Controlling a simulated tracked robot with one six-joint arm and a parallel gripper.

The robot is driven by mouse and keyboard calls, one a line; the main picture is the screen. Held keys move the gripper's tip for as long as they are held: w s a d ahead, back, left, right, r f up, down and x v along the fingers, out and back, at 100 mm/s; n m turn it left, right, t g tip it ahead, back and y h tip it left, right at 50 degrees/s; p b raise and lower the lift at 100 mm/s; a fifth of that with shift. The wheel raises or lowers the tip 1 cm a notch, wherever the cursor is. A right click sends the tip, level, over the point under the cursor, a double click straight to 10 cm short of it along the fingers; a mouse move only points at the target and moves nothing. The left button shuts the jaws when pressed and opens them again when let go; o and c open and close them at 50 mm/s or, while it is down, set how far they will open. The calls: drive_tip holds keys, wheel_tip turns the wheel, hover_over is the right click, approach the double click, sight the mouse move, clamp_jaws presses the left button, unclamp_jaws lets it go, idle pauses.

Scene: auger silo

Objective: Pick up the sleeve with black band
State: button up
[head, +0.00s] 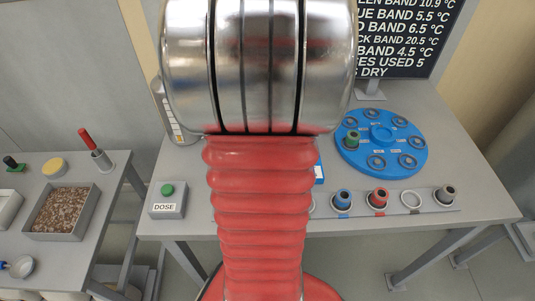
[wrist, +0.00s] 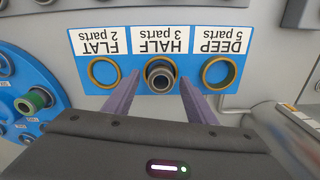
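A grey sleeve with a dark rim (wrist: 160,78) stands in the HALF ring of the blue three-place plate (wrist: 136,42) in the wrist view. Its band colour is not clear there. My gripper (wrist: 160,86) is open, with one finger on each side of this sleeve's near side and visible gaps between. In the head view my arm hides most of the plate and my gripper. Another grey sleeve with a dark mouth (head: 446,193) stands at the right end of the rack (head: 427,206); its band looks dark, but I cannot be sure it is black.
A blue-band sleeve (head: 343,197) and a red-band sleeve (head: 378,195) stand in the rack beside an empty ring (head: 411,200). A green-band sleeve (head: 352,138) stands on the round blue wheel (head: 383,157). The FLAT ring (wrist: 104,73) and DEEP ring (wrist: 218,73) are empty. A DOSE button box (head: 168,201) stands left.

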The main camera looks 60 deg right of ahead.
clamp_jaws()
idle(0.4)
drive_tip(key=shift+r, duration=0.1)
wheel_tip(320, 180, up, 10)
idle(0.6)
idle(0.4)
